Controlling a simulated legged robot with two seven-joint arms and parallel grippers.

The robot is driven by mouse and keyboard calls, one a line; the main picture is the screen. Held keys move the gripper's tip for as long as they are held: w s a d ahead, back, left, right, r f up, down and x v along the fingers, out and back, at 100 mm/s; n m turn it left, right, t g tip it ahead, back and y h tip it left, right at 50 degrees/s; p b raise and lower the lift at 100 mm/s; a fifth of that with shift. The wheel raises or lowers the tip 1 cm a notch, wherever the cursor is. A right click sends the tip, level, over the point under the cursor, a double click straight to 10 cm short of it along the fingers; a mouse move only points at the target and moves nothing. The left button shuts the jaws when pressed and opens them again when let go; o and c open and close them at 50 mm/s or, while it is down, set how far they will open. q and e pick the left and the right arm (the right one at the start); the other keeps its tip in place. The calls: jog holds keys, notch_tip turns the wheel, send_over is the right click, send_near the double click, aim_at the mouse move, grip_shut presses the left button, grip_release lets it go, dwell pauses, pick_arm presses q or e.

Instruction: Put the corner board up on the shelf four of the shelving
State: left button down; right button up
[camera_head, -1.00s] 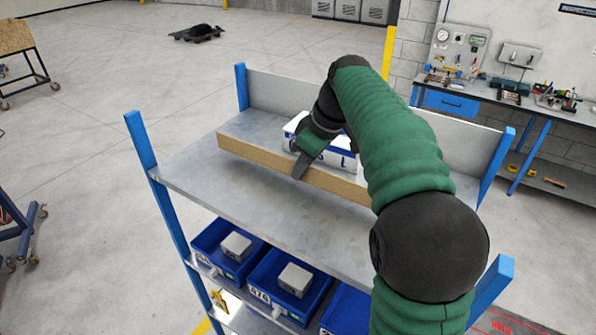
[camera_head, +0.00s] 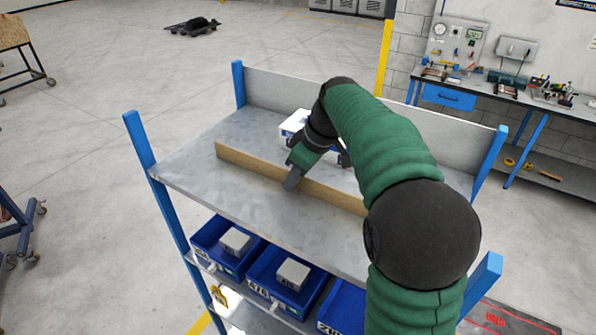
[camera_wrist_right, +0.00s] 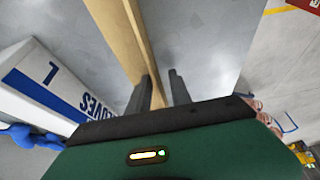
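The corner board (camera_head: 250,163), a long tan strip, rests on edge along the bare grey top shelf (camera_head: 190,170) of the blue-posted shelving. My right gripper (camera_head: 300,172) is at the board's middle, pointing down, with one finger in front of its near face. In the right wrist view, the board (camera_wrist_right: 125,40) runs down between the two fingers (camera_wrist_right: 160,90). A gap shows between the board and the right-hand finger, so the gripper is open around it. The board's right end is hidden behind my right arm. My left gripper is out of view.
A white-and-blue box (camera_head: 293,123) stands on the same shelf just behind the board, close to my right gripper. Blue bins (camera_head: 228,248) with grey boxes sit on the shelf below. Blue corner posts (camera_head: 145,155) rise above the top shelf. The shelf's front strip is clear.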

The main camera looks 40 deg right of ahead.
jog(key=b+v, duration=0.1)
jog(key=v, duration=1.1)
jog(key=shift+f, duration=0.1)
